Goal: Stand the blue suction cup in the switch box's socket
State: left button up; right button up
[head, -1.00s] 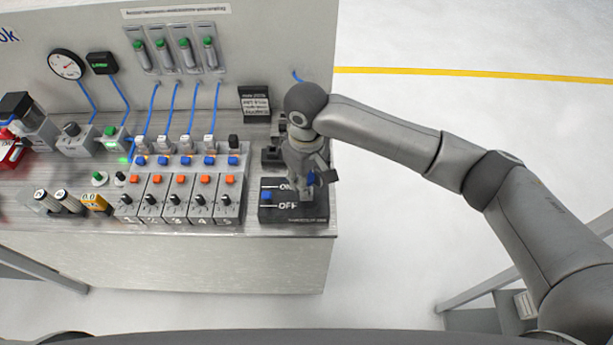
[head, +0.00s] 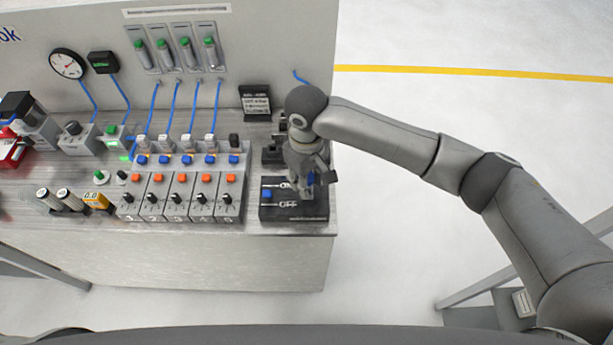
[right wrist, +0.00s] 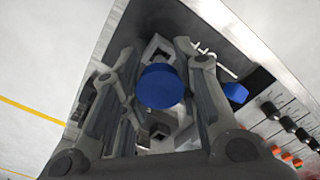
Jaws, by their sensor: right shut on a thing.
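The switch box (head: 298,211) is a dark box with ON and OFF lettering at the front right corner of the bench. My right gripper (head: 306,188) is over its right part, pointing down. In the right wrist view the gripper (right wrist: 161,100) is shut on the blue suction cup (right wrist: 160,86), whose round blue face shows between the fingers. The cup (head: 311,179) shows only as a small patch in the head view. The fingers hide the socket, so I cannot tell whether the cup touches it. My left gripper is not in view.
A blue knob (head: 267,194) sits on the left of the switch box. To its left is a row of numbered modules (head: 180,198) with orange and blue buttons. A small black sign (head: 256,102) stands behind. Open floor (head: 430,235) lies right of the bench.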

jog(key=shift+f, duration=0.85)
jog(key=o, duration=0.9)
jog(key=shift+c, duration=0.2)
notch_tip(320, 180, up, 9)
jog(key=p, duration=1)
jog(key=shift+r+p, duration=0.15)
jog(key=shift+p, duration=0.15)
